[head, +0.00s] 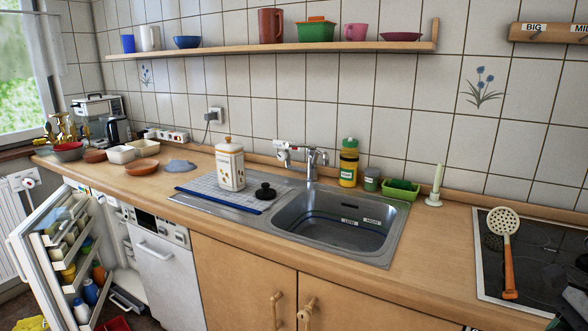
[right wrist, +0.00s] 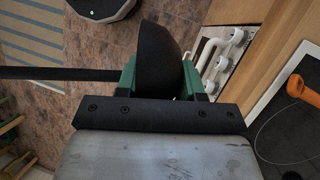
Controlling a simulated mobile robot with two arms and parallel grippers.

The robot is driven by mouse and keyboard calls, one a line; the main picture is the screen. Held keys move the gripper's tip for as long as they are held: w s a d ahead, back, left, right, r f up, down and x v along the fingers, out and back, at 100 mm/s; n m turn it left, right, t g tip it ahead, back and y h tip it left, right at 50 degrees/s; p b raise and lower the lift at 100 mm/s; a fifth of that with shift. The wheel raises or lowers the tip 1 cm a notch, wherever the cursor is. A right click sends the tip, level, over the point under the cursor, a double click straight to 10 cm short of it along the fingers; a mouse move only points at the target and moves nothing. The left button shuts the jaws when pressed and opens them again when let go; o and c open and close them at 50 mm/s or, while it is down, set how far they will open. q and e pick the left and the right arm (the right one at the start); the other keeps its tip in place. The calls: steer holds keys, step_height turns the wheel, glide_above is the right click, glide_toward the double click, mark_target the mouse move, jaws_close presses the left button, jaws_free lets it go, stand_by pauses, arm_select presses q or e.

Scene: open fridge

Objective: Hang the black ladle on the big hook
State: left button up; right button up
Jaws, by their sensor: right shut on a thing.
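In the right wrist view, my right gripper (right wrist: 160,84) is shut on the black ladle (right wrist: 157,55). The ladle's rounded bowl sits between the green fingers, and its thin black handle stretches out to the left edge. The floor and an oven front lie below it. In the head view, a wooden rack (head: 558,33) is on the tiled wall at the upper right. It has a "BIG" label (head: 534,27) with a hook under it, and its right end is cut off. My left gripper is not in view.
A skimmer (head: 505,222) with an orange handle lies on the black hob (head: 540,262). A candle holder (head: 434,200) stands left of the hob, beside the sink (head: 340,225). A shelf (head: 270,49) holds cups and bowls. The open fridge door (head: 50,265) is at the lower left.

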steer(key=s+a+f+n+g+h, duration=0.1)
steer(key=a+f+n+h, duration=0.1)
steer(key=a+n, duration=0.5)
steer(key=s+a+f+n+g+h+p, duration=0.1)
steer(key=a+f+n+h, duration=0.1)
steer(key=a+n, duration=0.5)
steer(key=s+a+f+n+g+h+p, duration=0.1)
steer(key=a+f+n+g+h, duration=0.1)
steer(key=a+n, duration=0.6)
steer(key=shift+s+a+f+h, duration=0.25)
steer(key=shift+a+f+h, duration=0.05)
steer(key=shift+a+f, duration=0.6)
steer(key=shift+a, duration=0.1)
steer(key=shift+r, duration=0.1)
